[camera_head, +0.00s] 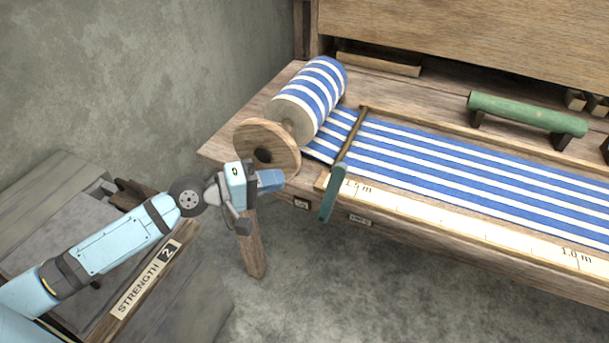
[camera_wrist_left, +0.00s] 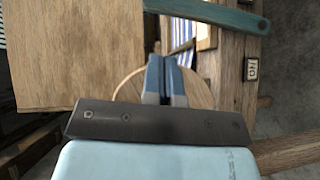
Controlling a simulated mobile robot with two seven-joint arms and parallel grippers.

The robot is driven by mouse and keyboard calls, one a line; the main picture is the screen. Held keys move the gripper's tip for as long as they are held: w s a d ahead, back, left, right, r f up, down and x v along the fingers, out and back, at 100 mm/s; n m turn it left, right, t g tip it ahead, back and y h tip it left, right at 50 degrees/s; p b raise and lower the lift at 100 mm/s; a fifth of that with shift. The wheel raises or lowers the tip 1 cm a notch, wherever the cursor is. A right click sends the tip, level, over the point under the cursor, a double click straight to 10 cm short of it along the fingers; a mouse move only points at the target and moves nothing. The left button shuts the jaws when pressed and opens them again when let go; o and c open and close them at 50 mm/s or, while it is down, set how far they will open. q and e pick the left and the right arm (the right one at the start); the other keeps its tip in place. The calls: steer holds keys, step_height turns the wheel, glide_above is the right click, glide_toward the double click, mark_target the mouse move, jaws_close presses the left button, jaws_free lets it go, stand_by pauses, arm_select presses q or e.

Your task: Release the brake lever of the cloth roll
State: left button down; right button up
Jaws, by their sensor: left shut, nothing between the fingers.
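The cloth roll (camera_head: 313,95), wound with blue and white striped cloth, sits at the loom's left end. A round wooden disc (camera_head: 266,147) is at its near end. A teal lever (camera_head: 332,192) hangs at the front edge, at the end of a dark rod across the cloth; a teal bar (camera_wrist_left: 215,13) also crosses the top of the left wrist view. My left gripper (camera_head: 280,180) is shut and empty, in front of the disc's lower edge and left of the lever, apart from the lever. Its closed blue fingers (camera_wrist_left: 164,62) show in the wrist view before the disc.
A measuring strip (camera_head: 460,218) runs along the loom's front edge. A wooden board (camera_wrist_left: 70,50) fills the wrist view's upper left. A bench marked STRENGTH 2 (camera_head: 148,280) is under my left arm. Open floor (camera_head: 330,290) lies in front.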

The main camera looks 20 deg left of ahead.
mark_target(342, 182)
arm_select(q)
steer(key=x, duration=0.9)
steer(key=shift+w+d+p, duration=0.2)
steer(key=shift+d+p, duration=0.05)
steer(key=shift+p, duration=0.15)
arm_select(e)
steer(key=shift+r, duration=0.2)
arm_select(q)
steer(key=shift+f, duration=0.1)
